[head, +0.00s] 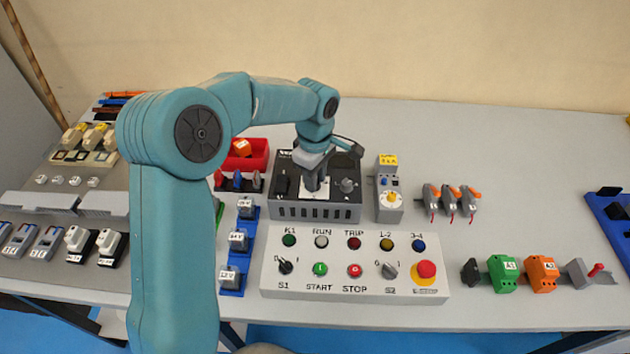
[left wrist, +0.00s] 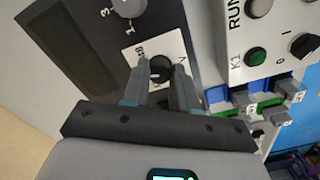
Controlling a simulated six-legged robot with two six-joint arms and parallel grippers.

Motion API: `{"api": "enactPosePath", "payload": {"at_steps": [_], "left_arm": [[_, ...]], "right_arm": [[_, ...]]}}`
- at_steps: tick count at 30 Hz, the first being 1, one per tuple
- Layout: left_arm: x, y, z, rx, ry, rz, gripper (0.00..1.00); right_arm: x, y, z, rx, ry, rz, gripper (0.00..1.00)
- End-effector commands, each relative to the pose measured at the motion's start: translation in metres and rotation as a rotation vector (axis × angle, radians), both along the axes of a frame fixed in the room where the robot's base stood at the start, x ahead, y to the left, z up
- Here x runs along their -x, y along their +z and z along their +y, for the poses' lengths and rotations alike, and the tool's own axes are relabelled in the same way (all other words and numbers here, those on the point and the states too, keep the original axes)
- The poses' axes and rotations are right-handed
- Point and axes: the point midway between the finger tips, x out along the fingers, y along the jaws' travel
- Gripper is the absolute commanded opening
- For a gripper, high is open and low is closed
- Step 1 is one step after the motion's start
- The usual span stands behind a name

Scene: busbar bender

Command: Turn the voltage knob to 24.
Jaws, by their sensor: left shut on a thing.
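The voltage knob (left wrist: 160,66) is a small black round knob on a white dial plate (left wrist: 138,50) in the left wrist view. Printed marks show on the plate, among them what looks like 48 and a V; the knob's pointer setting cannot be read. The plate sits on the top of a dark grey box (head: 318,211) at the middle of the table in the head view. My left gripper (head: 315,184) points down onto this plate. In the left wrist view its fingers (left wrist: 161,82) are closed around the knob, which they partly hide. My right gripper is not in view.
A grey knob (head: 347,185) stands on the same box, right of my gripper. A white button panel (head: 354,272) lies in front. A grey device with a yellow label (head: 387,161) stands to the right, a red bin (head: 262,150) behind left. The table's back right is clear.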

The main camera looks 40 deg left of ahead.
Motion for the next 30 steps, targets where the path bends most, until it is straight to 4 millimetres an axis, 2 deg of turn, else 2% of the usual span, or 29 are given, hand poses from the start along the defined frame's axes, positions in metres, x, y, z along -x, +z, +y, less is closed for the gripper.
{"api": "enactPosePath", "payload": {"at_steps": [13, 30], "left_arm": [[-0.001, 0.001, 0.001, -0.002, 0.242, -0.005, 0.00], [-0.001, 0.002, 0.002, -0.002, 0.285, -0.006, 0.00]], "right_arm": [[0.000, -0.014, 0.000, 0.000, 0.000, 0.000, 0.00], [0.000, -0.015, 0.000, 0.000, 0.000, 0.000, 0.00]]}}
